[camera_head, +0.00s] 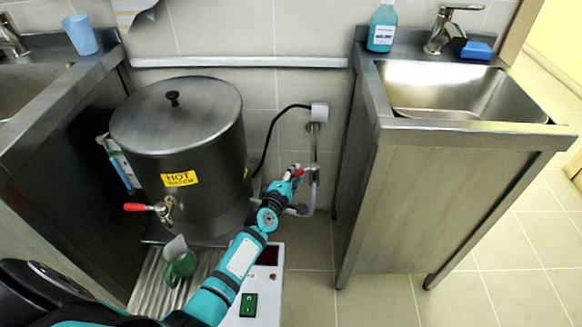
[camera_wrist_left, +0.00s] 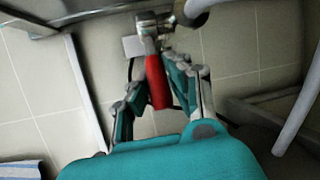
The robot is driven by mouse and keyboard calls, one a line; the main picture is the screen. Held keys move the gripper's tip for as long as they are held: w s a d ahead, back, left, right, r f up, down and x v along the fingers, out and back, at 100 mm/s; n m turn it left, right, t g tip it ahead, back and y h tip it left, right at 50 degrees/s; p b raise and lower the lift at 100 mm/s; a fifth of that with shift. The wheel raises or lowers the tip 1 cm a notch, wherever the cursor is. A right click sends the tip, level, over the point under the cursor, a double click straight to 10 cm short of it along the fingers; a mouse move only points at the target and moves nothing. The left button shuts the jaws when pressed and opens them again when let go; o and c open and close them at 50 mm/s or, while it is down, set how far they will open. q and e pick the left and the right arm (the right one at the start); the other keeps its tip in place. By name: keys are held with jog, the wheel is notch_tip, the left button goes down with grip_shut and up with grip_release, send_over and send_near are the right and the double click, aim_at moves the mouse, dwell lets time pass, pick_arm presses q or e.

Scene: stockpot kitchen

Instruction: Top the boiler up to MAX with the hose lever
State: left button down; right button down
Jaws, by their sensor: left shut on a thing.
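The boiler (camera_head: 205,150) is a steel pot with a lid and a yellow HOT WATER label. A gauge strip (camera_head: 122,165) is on its left side; its level is too small to read. The red hose lever (camera_head: 309,169) is on a valve at the wall, right of the boiler. My left gripper (camera_head: 294,176) is shut on this lever. In the left wrist view the red lever (camera_wrist_left: 157,82) lies between the fingers, under a metal valve (camera_wrist_left: 154,24). A pale hose (camera_wrist_left: 297,102) shows at the right there. My right gripper is not in view.
A white box with a green switch (camera_head: 248,304) is beside my left arm. A sink unit (camera_head: 440,180) stands right; floor before it is clear.

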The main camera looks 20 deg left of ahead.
pick_arm(q)
jog(key=shift+a+r, duration=0.1)
jog(key=c, duration=1.2)
grip_release()
jog(key=shift+s, duration=0.1)
jog(key=s, duration=0.4)
jog(key=s+r, duration=0.1)
jog(key=s, duration=0.6)
jog(key=shift+s+d+r, duration=0.25)
jog(key=shift+s+r, duration=0.05)
jog(key=shift+s, duration=0.05)
